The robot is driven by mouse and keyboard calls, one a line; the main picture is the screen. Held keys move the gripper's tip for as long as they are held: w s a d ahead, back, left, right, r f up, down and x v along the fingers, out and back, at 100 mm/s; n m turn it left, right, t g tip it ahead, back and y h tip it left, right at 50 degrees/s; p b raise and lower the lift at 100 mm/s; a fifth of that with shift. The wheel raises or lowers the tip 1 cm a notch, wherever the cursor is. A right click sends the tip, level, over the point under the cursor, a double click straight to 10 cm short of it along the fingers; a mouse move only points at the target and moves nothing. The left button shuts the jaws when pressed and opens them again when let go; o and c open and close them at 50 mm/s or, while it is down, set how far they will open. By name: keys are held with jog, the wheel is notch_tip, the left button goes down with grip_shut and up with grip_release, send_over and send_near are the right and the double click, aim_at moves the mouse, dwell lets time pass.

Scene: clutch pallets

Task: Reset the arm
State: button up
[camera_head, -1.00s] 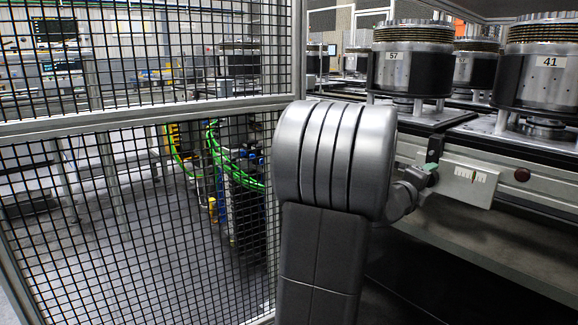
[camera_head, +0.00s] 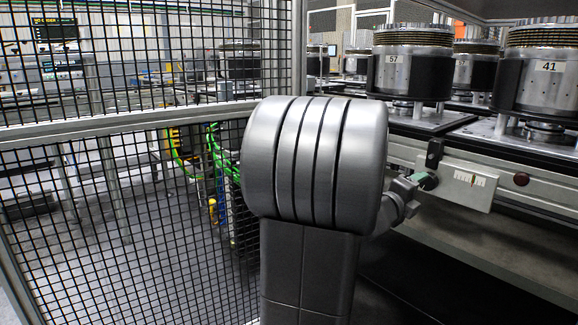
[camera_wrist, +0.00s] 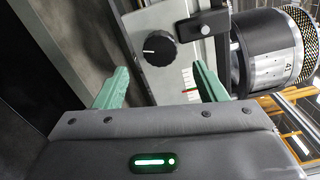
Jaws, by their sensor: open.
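My gripper (camera_wrist: 158,88) shows in the wrist view with its two green fingers spread apart and nothing between them. Beyond the fingers is a light panel with a black knob (camera_wrist: 158,47) and a small red-and-green scale. In the head view my arm's big grey joint fills the middle. Behind it, a bit of green at the wrist shows close to the white scale plate (camera_head: 468,186) on the conveyor's side. Whether they touch cannot be told. The fingers themselves are mostly hidden there.
Clutch drums marked 57 (camera_head: 412,72) and 41 (camera_head: 545,78) stand on pallets along the conveyor at right. The drum 41 also shows in the wrist view (camera_wrist: 270,57). A black mesh fence (camera_head: 100,200) with metal posts stands close on the left. Dark floor lies below the conveyor.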

aim_at(426, 182)
jog(key=p+v, duration=0.1)
jog(key=v, duration=0.6)
jog(key=b+x, duration=0.1)
jog(key=x, duration=1.3)
jog(key=shift+s+r, duration=0.1)
jog(key=shift+r, duration=0.1)
jog(key=n, duration=0.1)
jog(key=n+p, duration=0.1)
jog(key=shift+a+r+n, duration=0.15)
jog(key=shift+n, duration=0.25)
jog(key=n+p, duration=1.6)
jog(key=p, duration=0.2)
jog(key=shift+n, duration=0.3)
jog(key=shift+p, duration=0.3)
